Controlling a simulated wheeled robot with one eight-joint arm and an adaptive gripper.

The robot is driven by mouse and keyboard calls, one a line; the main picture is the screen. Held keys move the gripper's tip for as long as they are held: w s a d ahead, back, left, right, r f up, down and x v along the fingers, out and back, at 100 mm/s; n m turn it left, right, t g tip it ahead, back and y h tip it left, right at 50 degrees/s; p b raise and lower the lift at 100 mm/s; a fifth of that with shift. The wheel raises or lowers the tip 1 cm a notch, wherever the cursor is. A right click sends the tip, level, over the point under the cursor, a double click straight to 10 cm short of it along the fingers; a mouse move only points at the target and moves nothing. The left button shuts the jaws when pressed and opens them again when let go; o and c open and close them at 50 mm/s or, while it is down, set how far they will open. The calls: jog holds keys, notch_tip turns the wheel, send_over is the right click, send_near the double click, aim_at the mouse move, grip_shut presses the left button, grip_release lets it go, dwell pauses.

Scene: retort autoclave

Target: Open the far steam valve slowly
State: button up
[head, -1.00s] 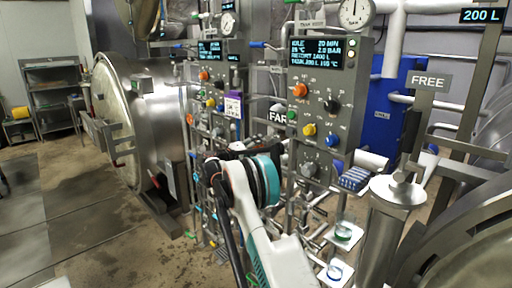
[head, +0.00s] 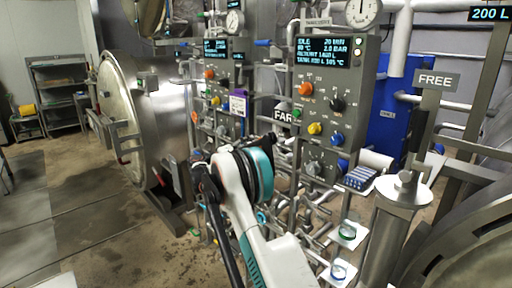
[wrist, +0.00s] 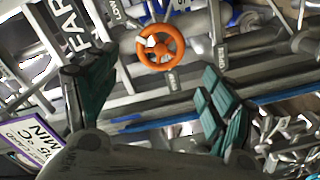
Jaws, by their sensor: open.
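An orange handwheel valve (wrist: 160,47) shows in the wrist view, on pipework close to a FAR sign (wrist: 68,22). A small tag hangs just below the wheel, too small to read. My gripper (wrist: 158,75) is open and empty, with its teal-padded fingers spread to the left and right below the wheel. The wheel shows between and beyond the fingertips, apparently untouched. In the head view the FAR sign (head: 285,115) hangs between the two control panels. My arm reaches toward the pipes below it and hides the wheel and most of the gripper there.
A near control panel (head: 325,100) with a lit screen stands right of my arm, and a farther panel (head: 212,80) stands left of it. Pipes crowd the space around the gripper. A steel autoclave (head: 150,110) stands left. A FREE sign (head: 434,80) is right.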

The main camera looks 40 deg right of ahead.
jog(key=shift+s+a, duration=0.2)
jog(key=shift+a, duration=1.9)
jog(key=d+m+b, duration=0.1)
jog(key=d+m, duration=0.3)
jog(key=d+m+b, duration=0.2)
jog(key=d+m, duration=0.2)
jog(key=d+m+b, duration=0.1)
jog(key=d+m, duration=0.3)
jog(key=d, duration=0.1)
jog(key=shift+w+f+b, duration=0.2)
jog(key=shift+f+b, duration=0.05)
jog(key=shift+b, duration=0.05)
jog(key=c, duration=1.1)
